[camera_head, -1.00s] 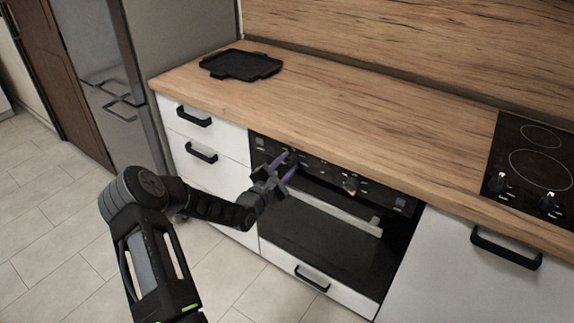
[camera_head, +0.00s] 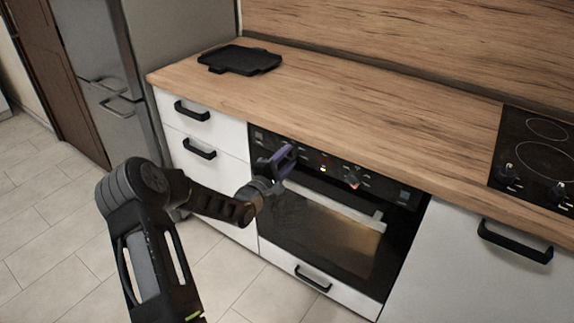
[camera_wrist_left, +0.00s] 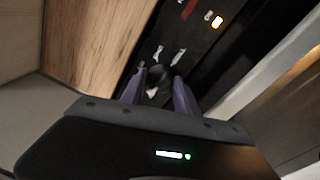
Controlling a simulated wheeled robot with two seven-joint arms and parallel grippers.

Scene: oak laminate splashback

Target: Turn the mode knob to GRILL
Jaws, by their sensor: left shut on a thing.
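The oven (camera_head: 310,215) has a black control panel (camera_head: 385,187) along its top. My left gripper (camera_head: 288,155) is at the left part of this panel, its purple fingers shut on a dark knob. In the left wrist view the knob (camera_wrist_left: 158,74) shows between the two fingertips (camera_wrist_left: 159,82). White marks lie around it, too blurred to read. In the head view the gripper hides this knob and its pointer. Another knob (camera_head: 352,177) with a reddish mark is farther right. An orange indicator (camera_head: 323,169) is lit between them, and the oven window (camera_head: 345,232) glows warm.
The wooden worktop (camera_head: 350,115) overhangs just above the panel. The oven door handle (camera_head: 345,208) runs below it. A black tray (camera_head: 240,60) lies at the worktop's left end, and a hob (camera_head: 535,155) is at the right. Drawer handles (camera_head: 198,148) stick out left of the oven.

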